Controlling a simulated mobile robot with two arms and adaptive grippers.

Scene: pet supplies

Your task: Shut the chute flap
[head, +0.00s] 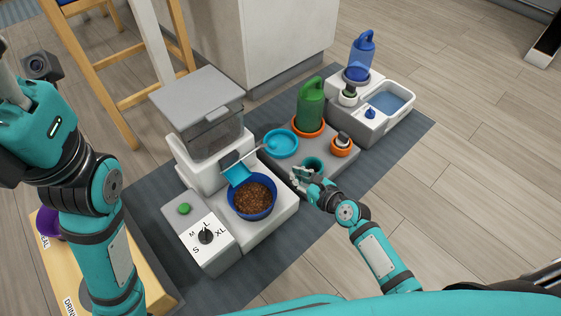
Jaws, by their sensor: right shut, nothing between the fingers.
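The pet feeder (208,160) stands left of centre, with a grey lid and a see-through hopper. A light-blue chute flap (237,174) slopes down from its front toward a dark-blue bowl (266,211) of brown kibble, so it looks open. A thin pale lever (257,152) runs from beside the flap up to the right; how it is joined is too small to tell.
A dial box (204,236) with a green button is at the feeder's front left. A water fountain (385,110) is at back right.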

